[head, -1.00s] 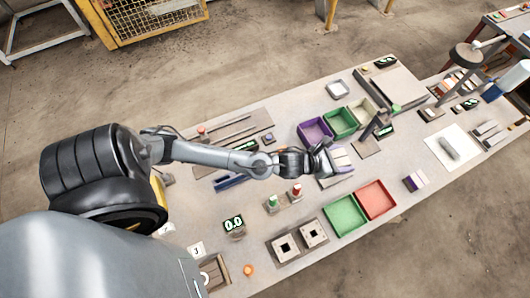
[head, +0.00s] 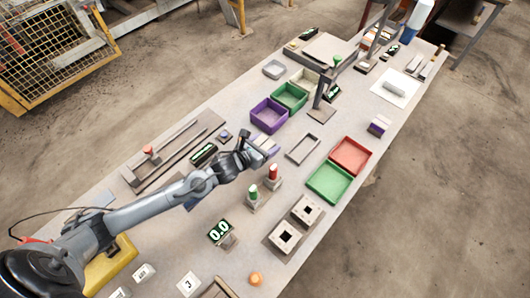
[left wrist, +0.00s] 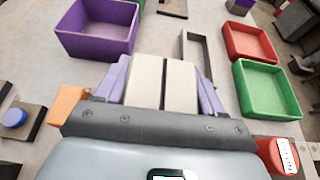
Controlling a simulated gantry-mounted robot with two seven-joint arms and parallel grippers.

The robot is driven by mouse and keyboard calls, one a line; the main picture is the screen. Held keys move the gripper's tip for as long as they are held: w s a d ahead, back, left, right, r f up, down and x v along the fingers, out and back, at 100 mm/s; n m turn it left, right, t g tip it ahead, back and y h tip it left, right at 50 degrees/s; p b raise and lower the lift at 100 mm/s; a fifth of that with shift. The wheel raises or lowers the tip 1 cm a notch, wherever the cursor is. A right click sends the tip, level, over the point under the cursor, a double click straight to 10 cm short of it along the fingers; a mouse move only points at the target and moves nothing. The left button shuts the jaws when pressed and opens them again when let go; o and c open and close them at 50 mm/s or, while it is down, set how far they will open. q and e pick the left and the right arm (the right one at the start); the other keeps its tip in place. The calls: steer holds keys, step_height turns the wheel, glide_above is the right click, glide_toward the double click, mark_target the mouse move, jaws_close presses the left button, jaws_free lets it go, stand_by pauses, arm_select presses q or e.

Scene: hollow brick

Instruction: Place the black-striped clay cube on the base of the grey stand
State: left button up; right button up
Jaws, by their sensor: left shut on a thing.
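The black-striped clay cube (left wrist: 161,82), cream with a dark stripe down its middle, is between the fingers of my left gripper (left wrist: 162,85) in the left wrist view. In the head view, the left gripper (head: 258,146) is shut on the cube, just in front of the purple bin. The grey stand (head: 322,95), with a flat base (head: 321,114) and upright post, is further up and right, apart from the cube. Part of what looks like its base (left wrist: 173,7) shows at the top of the wrist view. My right gripper is not in view.
A purple bin (head: 269,114) and green bin (head: 289,98) are beyond the gripper. Red and green bins (head: 329,182) are to the right. Buttons (head: 274,176) stand close below the gripper.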

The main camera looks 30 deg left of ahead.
arm_select(q)
steer(key=shift+f+b, duration=0.3)
steer(key=shift+f, duration=2.2)
steer(key=shift+f, duration=0.1)
steer(key=o, duration=1.1)
steer(key=shift+o, duration=0.2)
